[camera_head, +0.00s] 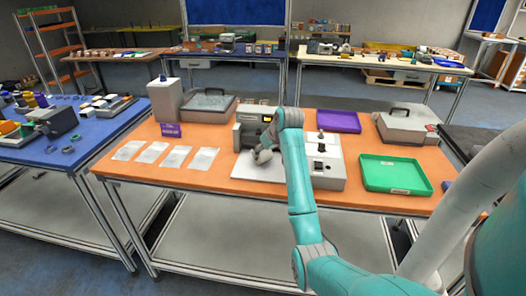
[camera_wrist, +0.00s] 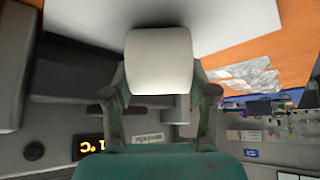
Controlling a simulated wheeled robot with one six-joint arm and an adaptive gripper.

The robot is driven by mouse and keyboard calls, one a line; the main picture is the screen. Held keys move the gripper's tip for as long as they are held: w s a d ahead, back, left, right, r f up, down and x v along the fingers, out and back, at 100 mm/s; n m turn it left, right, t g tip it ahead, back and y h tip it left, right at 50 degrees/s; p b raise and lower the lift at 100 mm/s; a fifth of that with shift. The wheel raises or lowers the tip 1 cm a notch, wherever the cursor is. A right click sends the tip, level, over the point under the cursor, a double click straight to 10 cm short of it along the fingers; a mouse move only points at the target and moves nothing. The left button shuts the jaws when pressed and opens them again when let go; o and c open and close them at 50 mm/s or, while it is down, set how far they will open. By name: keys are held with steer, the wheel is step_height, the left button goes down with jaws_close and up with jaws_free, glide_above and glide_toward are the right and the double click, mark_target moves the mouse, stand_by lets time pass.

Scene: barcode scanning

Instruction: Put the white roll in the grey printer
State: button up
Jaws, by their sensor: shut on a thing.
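The white roll (camera_wrist: 158,48) fills the upper middle of the wrist view, between the two fingers of my gripper (camera_wrist: 158,76). My gripper is shut on it, one finger on each side. The grey printer (camera_head: 249,132) stands on the orange table in the head view, its small lit display facing me. In the wrist view the grey printer (camera_wrist: 60,110) surrounds the left and lower left, with the orange display showing. My arm reaches to the printer's front. The roll cannot be made out in the head view, and whether it is inside the printer cannot be told.
White sheets (camera_head: 152,153) lie left on the orange table (camera_head: 215,182). A grey and white unit (camera_head: 322,158) stands right of my arm. A purple tray (camera_head: 339,121), a green tray (camera_head: 394,174) and a grey lidded box (camera_head: 405,124) are further right.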

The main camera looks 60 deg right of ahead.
steer(key=shift+f, duration=0.15)
steer(key=o, duration=1.4)
steer(key=shift+c, duration=0.2)
steer(key=shift+s+r, duration=0.1)
steer(key=shift+r, duration=0.2)
steer(key=v, duration=1.1)
steer(key=shift+s+a+r, duration=0.15)
steer(key=shift+s+a, duration=0.05)
steer(key=shift+o, duration=0.4)
